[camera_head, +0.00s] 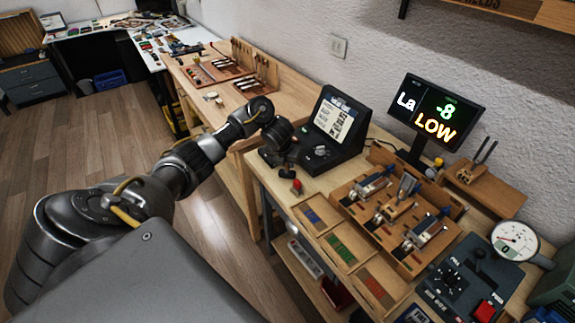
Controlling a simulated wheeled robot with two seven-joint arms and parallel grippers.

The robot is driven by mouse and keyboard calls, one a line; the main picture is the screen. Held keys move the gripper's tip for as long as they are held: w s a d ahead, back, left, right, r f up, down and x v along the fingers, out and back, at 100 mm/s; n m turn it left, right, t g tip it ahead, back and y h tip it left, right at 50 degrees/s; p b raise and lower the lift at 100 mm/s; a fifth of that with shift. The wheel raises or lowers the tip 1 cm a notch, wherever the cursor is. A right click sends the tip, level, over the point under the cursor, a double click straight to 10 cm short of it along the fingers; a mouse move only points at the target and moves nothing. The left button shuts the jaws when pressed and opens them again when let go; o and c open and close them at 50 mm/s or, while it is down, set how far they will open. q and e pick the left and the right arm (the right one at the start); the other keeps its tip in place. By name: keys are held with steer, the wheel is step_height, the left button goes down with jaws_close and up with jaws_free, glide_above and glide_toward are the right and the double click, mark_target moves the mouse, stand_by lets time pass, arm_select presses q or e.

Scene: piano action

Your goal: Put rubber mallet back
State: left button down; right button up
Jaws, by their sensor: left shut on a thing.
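My left gripper (284,157) is over the near left corner of the wooden workbench (270,186), beside the black console. It is shut on what looks like the rubber mallet (270,158), a small dark shape mostly hidden by the fingers and wrist. I cannot tell whether the mallet touches the bench. A small red-tipped piece (296,187) shows just below the gripper; I cannot tell if it belongs to the mallet. My right gripper is not in view.
A black console with a screen (338,118) stands just right of the gripper. A wooden fixture (385,225) with metal parts, a monitor (436,113), a tool block (480,178) and a dial gauge (515,240) stand further right. Another bench (225,100) with tool racks lies behind.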

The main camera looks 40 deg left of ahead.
arm_select(q)
steer(key=shift+f, duration=0.15)
steer(key=shift+f, duration=0.15)
steer(key=c, duration=1.4)
jaws_free()
